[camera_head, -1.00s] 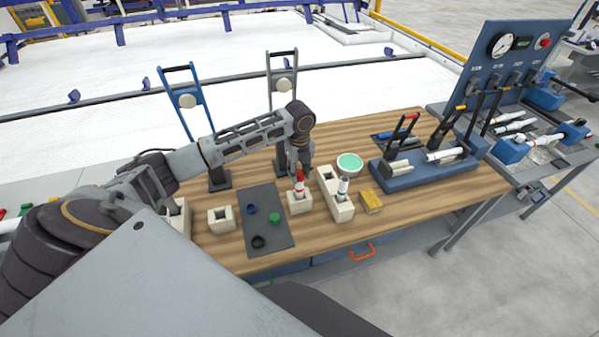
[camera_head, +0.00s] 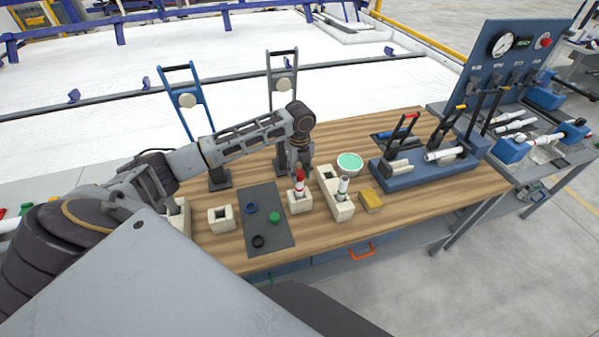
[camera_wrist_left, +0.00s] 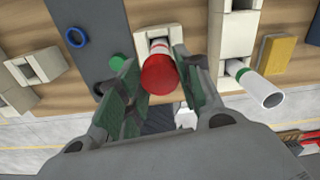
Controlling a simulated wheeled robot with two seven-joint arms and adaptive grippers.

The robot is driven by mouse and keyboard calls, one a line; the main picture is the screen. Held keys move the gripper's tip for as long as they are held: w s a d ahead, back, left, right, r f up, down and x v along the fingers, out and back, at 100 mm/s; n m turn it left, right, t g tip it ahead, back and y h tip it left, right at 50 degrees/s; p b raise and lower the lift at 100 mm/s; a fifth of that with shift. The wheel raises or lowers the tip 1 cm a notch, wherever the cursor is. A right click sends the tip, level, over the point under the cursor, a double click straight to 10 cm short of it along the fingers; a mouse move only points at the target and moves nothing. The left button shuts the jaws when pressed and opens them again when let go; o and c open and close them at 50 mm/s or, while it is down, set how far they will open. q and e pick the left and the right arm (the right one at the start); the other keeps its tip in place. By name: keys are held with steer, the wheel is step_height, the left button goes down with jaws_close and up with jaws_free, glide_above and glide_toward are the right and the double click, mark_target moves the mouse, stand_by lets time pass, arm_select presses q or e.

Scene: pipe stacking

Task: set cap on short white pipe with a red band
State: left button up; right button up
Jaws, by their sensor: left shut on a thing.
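The short white pipe with a red band (camera_head: 299,190) stands upright in a cream block (camera_head: 300,205) at the middle of the table. A red cap (camera_head: 299,174) is at its top end. My left gripper (camera_head: 299,168) points down over the block and is shut on the red cap. In the left wrist view the red cap (camera_wrist_left: 159,74) sits between the green-padded fingers, over the pipe. I cannot tell how firmly the cap is seated on the pipe. My right gripper is not in view.
A dark mat (camera_head: 266,228) holds blue, green and black rings or caps. A longer cream block (camera_head: 335,197) to the right holds a white pipe with a green band (camera_head: 342,187).

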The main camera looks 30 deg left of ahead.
mark_target(300, 173)
arm_select(q)
steer(key=shift+f, duration=0.15)
stand_by(0.5)
steer(key=o, duration=0.8)
steer(key=o, duration=0.5)
steer(key=shift+r, duration=0.4)
steer(key=shift+r, duration=3)
steer(key=shift+r, duration=0.1)
